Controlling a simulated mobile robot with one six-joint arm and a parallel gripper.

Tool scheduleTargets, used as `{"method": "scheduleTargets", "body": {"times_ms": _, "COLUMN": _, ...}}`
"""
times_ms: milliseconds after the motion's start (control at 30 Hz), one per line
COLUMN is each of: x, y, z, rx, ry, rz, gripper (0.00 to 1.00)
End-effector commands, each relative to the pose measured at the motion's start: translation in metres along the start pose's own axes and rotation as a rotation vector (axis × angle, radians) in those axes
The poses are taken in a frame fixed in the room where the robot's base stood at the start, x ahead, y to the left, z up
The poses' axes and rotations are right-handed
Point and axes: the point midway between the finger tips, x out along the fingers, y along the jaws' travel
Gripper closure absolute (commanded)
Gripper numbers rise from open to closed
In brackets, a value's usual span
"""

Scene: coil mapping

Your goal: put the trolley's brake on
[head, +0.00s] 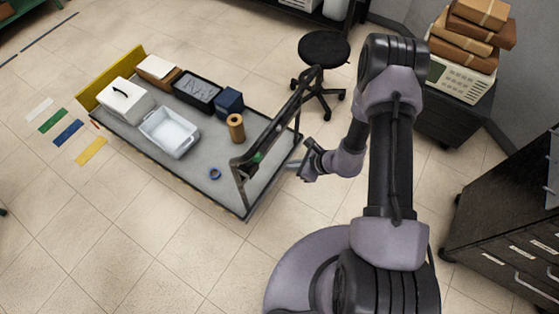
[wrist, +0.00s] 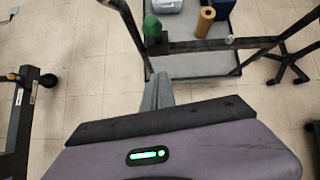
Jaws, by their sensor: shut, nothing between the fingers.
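The trolley (head: 215,165) has a flat grey deck and a dark upright handle frame (head: 275,125) at its right end. A small green part (head: 256,157) shows at the handle's near side; it also shows on the left of the bar in the wrist view (wrist: 152,27). I cannot tell whether it belongs to the brake, and no brake pedal is clearly visible. My gripper (head: 300,165) is shut and empty, just outside the handle end of the trolley. In the wrist view its closed grey fingers (wrist: 158,92) point toward the handle bar (wrist: 210,44). No contact is clear.
The deck carries a white tray (head: 170,132), a brown roll (head: 236,128), a blue tape ring (head: 215,174) and several boxes. A black stool (head: 324,50) stands behind the handle. Dark drawers (head: 510,220) stand at the right. The floor left of the trolley is mostly clear.

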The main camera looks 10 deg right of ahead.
Motion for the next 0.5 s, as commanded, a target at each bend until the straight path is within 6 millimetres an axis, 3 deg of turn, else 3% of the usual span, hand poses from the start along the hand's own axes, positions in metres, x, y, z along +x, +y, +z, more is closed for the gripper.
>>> {"method": "scheduleTargets", "body": {"times_ms": 400, "x": 0.091, "y": 0.001, "z": -0.001, "rx": -0.003, "ry": 0.000, "rz": 0.002, "gripper": 1.00}}
{"method": "scheduleTargets", "body": {"times_ms": 500, "x": 0.091, "y": 0.001, "z": 0.021, "rx": -0.005, "ry": -0.001, "rz": 0.002, "gripper": 1.00}}
